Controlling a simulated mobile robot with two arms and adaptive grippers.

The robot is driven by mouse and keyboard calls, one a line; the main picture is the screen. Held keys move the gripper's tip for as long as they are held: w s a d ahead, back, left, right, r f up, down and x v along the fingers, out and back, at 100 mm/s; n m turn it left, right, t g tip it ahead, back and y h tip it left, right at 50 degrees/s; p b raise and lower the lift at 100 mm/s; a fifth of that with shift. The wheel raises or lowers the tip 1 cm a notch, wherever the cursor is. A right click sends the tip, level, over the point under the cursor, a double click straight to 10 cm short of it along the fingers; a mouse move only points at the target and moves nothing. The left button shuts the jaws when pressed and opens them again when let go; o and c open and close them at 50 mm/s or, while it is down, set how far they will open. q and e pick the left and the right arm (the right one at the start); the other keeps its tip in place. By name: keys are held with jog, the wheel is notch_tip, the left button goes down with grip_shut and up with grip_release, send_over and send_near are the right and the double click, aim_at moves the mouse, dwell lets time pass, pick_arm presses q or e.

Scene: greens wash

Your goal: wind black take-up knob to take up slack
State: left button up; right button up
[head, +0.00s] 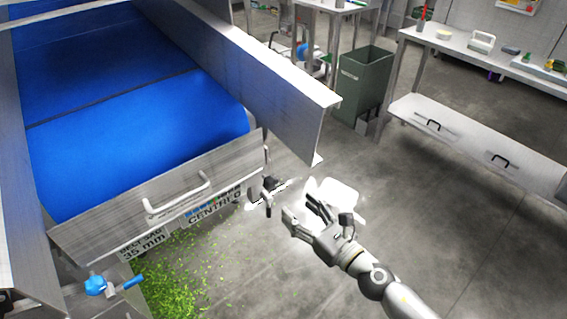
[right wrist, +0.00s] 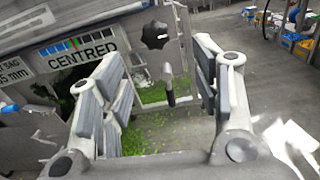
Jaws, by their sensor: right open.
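The black take-up knob (right wrist: 155,35) is star-shaped and sits on the metal end of the conveyor in the right wrist view. In the head view it is a small dark shape (head: 268,184) at the conveyor's near right corner. My right gripper (head: 304,211) is open and empty, just right of the knob and apart from it. In the right wrist view its fingers (right wrist: 155,80) stand either side of the knob, which lies beyond them. A short grey bar with a dark end (right wrist: 168,82) hangs below the knob. My left gripper is not in view.
The blue belt (head: 150,130) ends at a metal plate with a white handle (head: 178,197). Signs below read "CENTRED" (head: 213,205) and "35 mm" (head: 145,246). Green scraps (head: 185,285) litter the floor. A metal side rail (head: 265,80) rises beside the knob.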

aim_at(274, 185)
jog(key=w+a, duration=0.1)
jog(key=w+a+r+p, duration=0.1)
jog(key=w+a, duration=0.1)
jog(key=shift+w+a+r, duration=0.1)
jog(key=shift+w+a, duration=0.1)
jog(key=shift+w, duration=0.1)
jog(key=x, duration=0.5)
jog(key=shift+w+a, duration=0.15)
jog(key=shift+w, duration=0.15)
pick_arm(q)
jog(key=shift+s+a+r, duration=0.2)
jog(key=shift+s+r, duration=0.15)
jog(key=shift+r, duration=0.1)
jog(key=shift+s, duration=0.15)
pick_arm(e)
jog(key=shift+c, duration=0.9)
jog(key=c, duration=0.9)
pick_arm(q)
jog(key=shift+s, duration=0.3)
pick_arm(e)
jog(key=shift+o, duration=0.2)
